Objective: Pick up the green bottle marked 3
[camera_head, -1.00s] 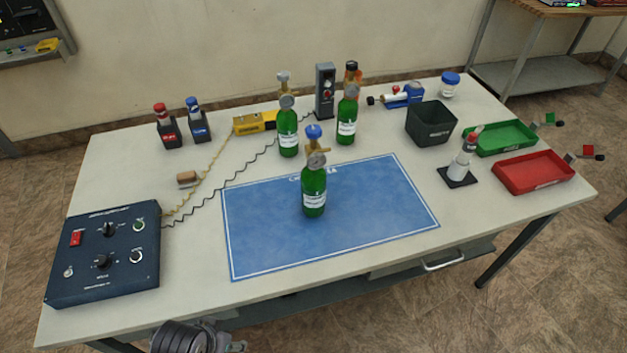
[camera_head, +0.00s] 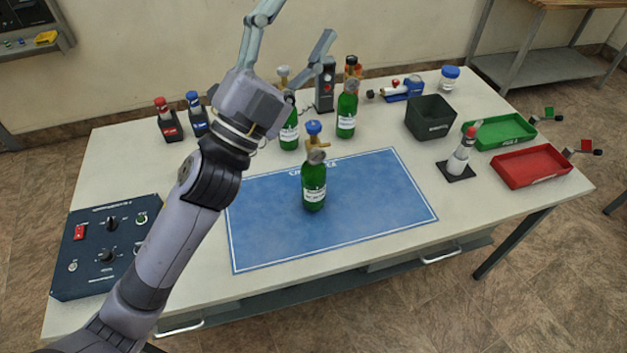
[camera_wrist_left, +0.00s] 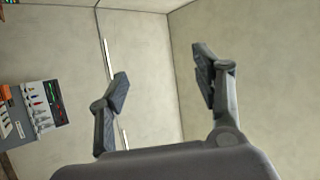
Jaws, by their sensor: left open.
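Three green bottles with gauges and white labels stand upright on the table. One with a blue top (camera_head: 314,187) is on the blue mat (camera_head: 375,205). One with an orange-black top (camera_head: 346,115) stands behind the mat. One with a pale top (camera_head: 289,135) stands left of that, partly hidden by my gripper. The labels are too small to read, so I cannot tell which is marked 3. My left gripper (camera_head: 294,30) is raised over the back of the table, open and empty, fingers pointing up. Its open fingers show in the left wrist view (camera_wrist_left: 160,80) against a wall. My right gripper is out of view.
A dark bin (camera_head: 431,118), green tray (camera_head: 500,132), red tray (camera_head: 532,167) and a white stand-held device (camera_head: 460,157) are at right. A control box (camera_head: 100,245) is at left. Small red and blue holders stand at back left. The mat's right half is clear.

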